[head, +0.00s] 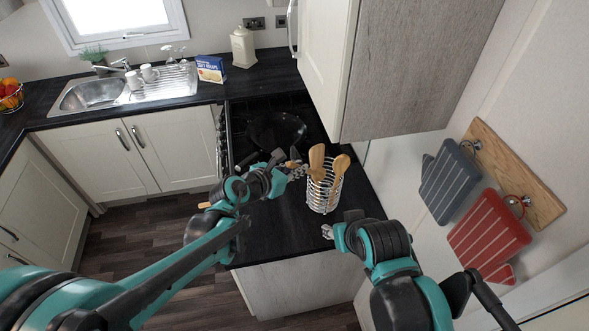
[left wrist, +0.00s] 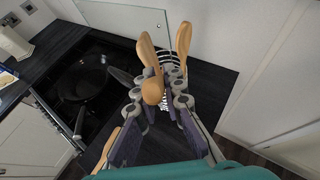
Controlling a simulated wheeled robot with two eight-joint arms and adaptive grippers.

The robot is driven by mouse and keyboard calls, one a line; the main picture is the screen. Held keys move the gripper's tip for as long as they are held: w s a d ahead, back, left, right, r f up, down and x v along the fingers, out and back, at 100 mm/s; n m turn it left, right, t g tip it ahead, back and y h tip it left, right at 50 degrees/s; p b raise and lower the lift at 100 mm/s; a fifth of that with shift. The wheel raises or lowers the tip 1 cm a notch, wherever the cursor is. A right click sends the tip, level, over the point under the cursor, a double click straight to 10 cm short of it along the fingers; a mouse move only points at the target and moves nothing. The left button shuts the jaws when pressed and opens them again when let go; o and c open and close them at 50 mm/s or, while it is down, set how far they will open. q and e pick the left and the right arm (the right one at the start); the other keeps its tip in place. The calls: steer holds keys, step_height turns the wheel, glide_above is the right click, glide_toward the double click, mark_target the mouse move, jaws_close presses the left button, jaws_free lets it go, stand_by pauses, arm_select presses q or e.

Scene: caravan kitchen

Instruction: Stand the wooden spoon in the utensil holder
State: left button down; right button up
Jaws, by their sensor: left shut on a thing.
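The wire utensil holder (head: 322,198) stands upright on the dark counter, with wooden utensils (head: 317,158) sticking out of its top. My left gripper (head: 293,170) is just left of the holder and shut on the wooden spoon (left wrist: 152,92). In the left wrist view the spoon's rounded end shows between the fingers (left wrist: 160,100). A wooden end also shows at the lower left there, and left of my gripper in the head view (head: 204,205). The holder (left wrist: 172,58) is partly hidden behind the fingers. My right gripper (head: 328,231) is near the counter's front right; its jaws are unclear.
A dark pan (head: 277,130) sits on the hob behind the left gripper. A wall cabinet (head: 400,70) hangs above the right of the counter. Oven mitts (head: 488,230) hang on the right wall. Bare counter (head: 285,225) lies in front of the holder.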

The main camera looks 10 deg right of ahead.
mark_target(309, 172)
arm_select(q)
steer(key=shift+w+d+f+b, duration=0.5)
steer(key=shift+f+b, duration=0.1)
steer(key=shift+f, duration=0.25)
steer(key=shift+w+d+f+b, duration=0.35)
steer(key=shift+d+f+b, duration=0.2)
steer(key=shift+f, duration=0.25)
steer(key=shift+w+d+f+b, duration=0.45)
steer(key=shift+f+b, duration=0.2)
steer(key=shift+f, duration=0.2)
steer(key=shift+w+d+f+b, duration=0.35)
steer(key=shift+d+f+b, duration=0.05)
steer(key=shift+f+b, duration=0.25)
steer(key=shift+w+d+f+b, duration=0.35)
steer(key=shift+d+f+b, duration=0.05)
steer(key=shift+f+b, duration=0.2)
steer(key=c, duration=1.6)
jaws_free()
steer(key=shift+o, duration=0.2)
steer(key=shift+r, duration=0.1)
steer(key=v, duration=1.2)
